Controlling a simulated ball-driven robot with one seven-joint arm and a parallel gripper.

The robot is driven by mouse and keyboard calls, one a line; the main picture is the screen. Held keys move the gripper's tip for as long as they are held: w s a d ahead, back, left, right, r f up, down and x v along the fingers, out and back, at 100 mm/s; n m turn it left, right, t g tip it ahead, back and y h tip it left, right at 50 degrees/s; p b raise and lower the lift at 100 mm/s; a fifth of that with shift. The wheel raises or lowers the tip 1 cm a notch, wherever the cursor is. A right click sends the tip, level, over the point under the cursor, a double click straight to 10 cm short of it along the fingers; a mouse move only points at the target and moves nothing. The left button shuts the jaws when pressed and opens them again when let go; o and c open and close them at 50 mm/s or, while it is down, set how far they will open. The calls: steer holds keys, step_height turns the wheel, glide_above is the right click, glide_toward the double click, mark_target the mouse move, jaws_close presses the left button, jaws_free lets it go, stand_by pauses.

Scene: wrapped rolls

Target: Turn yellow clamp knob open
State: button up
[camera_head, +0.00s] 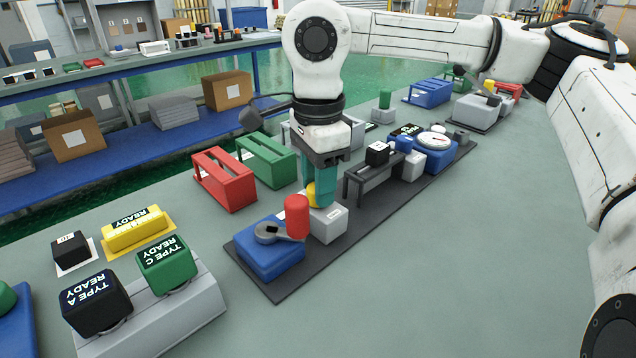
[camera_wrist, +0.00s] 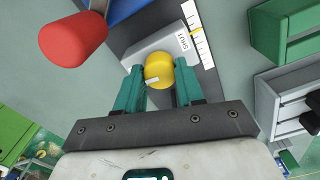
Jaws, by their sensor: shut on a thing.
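The yellow clamp knob (camera_wrist: 158,71) sits on a light grey block (camera_wrist: 176,47) whose label reads "SHUT" in the wrist view. My gripper (camera_wrist: 158,76) has its two teal fingers on either side of the knob, shut on it. In the head view my gripper (camera_head: 318,192) points down over the grey block (camera_head: 328,222), and the yellow knob (camera_head: 311,193) is partly hidden by the fingers and a red knob. A scale with a small yellow mark lies beside the block in the wrist view.
A red knob on a lever (camera_head: 297,216) stands close by, over a blue block (camera_head: 268,248). A black stand (camera_head: 371,178) and a blue gauge unit (camera_head: 437,155) are on the same dark mat. Red (camera_head: 224,180) and green frames stand behind.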

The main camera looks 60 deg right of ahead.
steer(key=shift+n, duration=0.6)
steer(key=o, duration=1)
steer(key=shift+o, duration=0.2)
step_height(320, 180, up, 11)
steer(key=p, duration=0.1)
steer(key=shift+p, duration=0.35)
steer(key=shift+f, duration=0.15)
